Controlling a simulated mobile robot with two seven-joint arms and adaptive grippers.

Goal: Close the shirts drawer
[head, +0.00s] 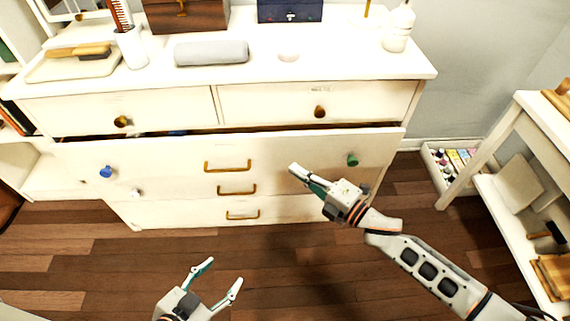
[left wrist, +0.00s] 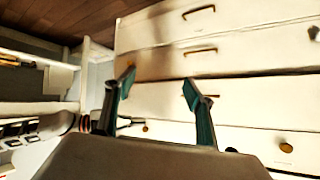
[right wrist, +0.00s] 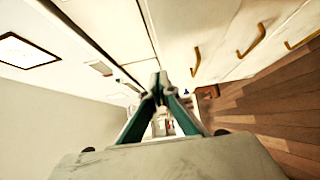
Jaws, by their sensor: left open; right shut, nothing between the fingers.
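A white dresser (head: 70,105) stands ahead. Its wide drawer (head: 290,148), under the two small top drawers, is pulled out, and a dark gap with some contents shows along its top edge. It has a brass handle (head: 228,166), a blue knob (head: 106,172) and a green knob (head: 352,160). I cannot read which drawer is marked for shirts. My right gripper (head: 293,168) is shut and empty, in front of the drawer's right half; contact cannot be told. It also shows shut in the right wrist view (right wrist: 158,85). My left gripper (head: 222,272) is open and empty, low over the floor before the dresser.
The two top drawers (head: 130,110) look shut. A grey rolled cloth (head: 211,53), a white cup with a comb (head: 131,48) and a white bottle (head: 398,28) stand on top. A white shelf table (head: 500,200) is at right. The wooden floor (head: 120,270) ahead is clear.

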